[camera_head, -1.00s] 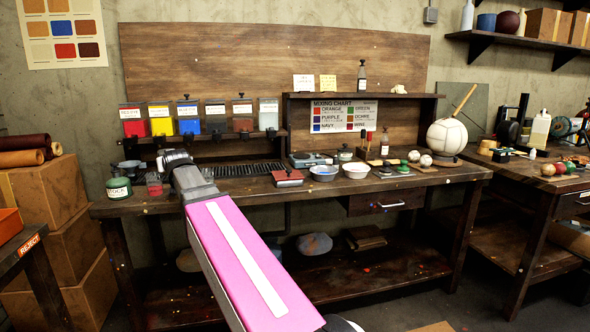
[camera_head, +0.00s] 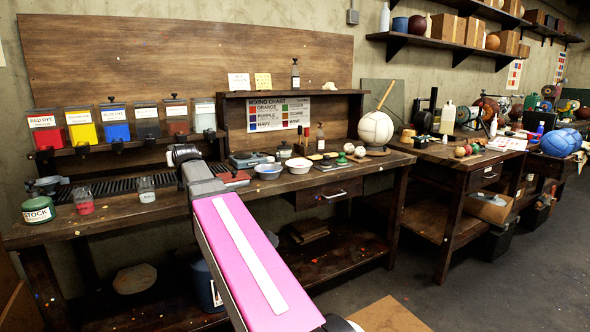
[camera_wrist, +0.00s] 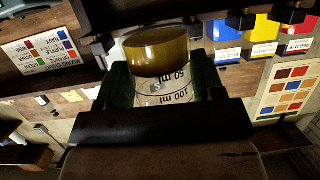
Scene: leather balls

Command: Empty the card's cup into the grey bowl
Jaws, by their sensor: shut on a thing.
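My gripper (camera_wrist: 163,90) is shut on a clear measuring cup (camera_wrist: 165,92) with ml marks. The wrist picture is upside down, like the chart in it, so the cup is about upright. Amber-brown liquid (camera_wrist: 157,52) fills its lower part. In the head view my gripper (camera_head: 184,154) is above the bench's middle and largely hidden by my arm; the cup in it cannot be made out there. A grey-blue bowl (camera_head: 268,175) stands on the bench right of my gripper, beside a white bowl (camera_head: 299,167).
A cup with red liquid (camera_head: 84,201), another small cup (camera_head: 146,189) and a green stock jar (camera_head: 38,210) stand at the bench's left. Dye bins (camera_head: 82,130) hang behind. A mixing chart (camera_head: 278,114) is under the shelf. A white ball (camera_head: 376,129) stands right.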

